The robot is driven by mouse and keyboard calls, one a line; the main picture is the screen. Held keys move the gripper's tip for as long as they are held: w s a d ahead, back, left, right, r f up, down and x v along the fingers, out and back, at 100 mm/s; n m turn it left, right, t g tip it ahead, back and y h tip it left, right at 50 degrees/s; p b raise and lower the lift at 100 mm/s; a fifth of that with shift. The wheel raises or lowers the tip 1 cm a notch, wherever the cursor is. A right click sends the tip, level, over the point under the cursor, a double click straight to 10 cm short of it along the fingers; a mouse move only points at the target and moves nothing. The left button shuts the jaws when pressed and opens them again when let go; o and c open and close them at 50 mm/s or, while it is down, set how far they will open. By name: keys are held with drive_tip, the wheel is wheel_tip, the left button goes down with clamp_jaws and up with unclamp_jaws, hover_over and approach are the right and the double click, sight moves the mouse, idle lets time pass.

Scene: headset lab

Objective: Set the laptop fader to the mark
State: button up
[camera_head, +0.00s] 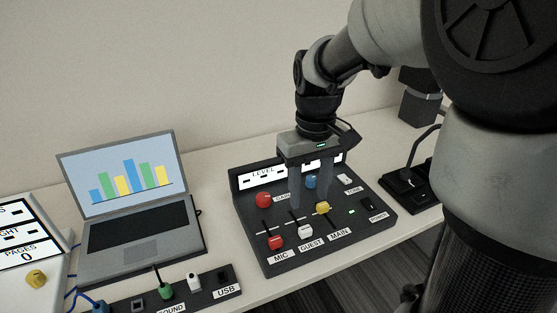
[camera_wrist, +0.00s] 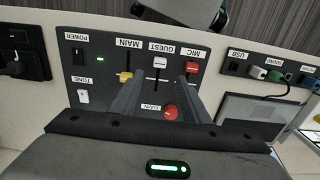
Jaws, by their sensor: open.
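The dark mixer panel (camera_head: 252,238) has three faders. The red MIC fader (camera_head: 275,243) and white GUEST fader (camera_head: 305,231) sit near their labels. The yellow MAIN fader (camera_head: 322,207) sits farther up its slot. I read no fader label saying laptop. Thin pale marks show by the slots, but are too small to match exactly. My gripper (camera_head: 310,205) is open and empty, pointing down over the panel. In the wrist view its fingers (camera_wrist: 159,88) straddle the white fader's column (camera_wrist: 160,62), with yellow (camera_wrist: 126,76) and red (camera_wrist: 192,68) on either side. Finger height is unclear.
A red GAIN knob (camera_head: 263,200), a blue knob (camera_head: 310,182), a white TONE switch (camera_head: 345,179) and a POWER switch (camera_head: 367,204) crowd the panel. An open laptop (camera_head: 150,230) stands left. A connector strip (camera_head: 200,295) lies in front of it. Black devices stand right.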

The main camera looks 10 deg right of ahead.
sight(306, 229)
wheel_tip(306, 229, down, 11)
drive_tip(key=b, duration=0.3)
drive_tip(key=shift+r, duration=0.1)
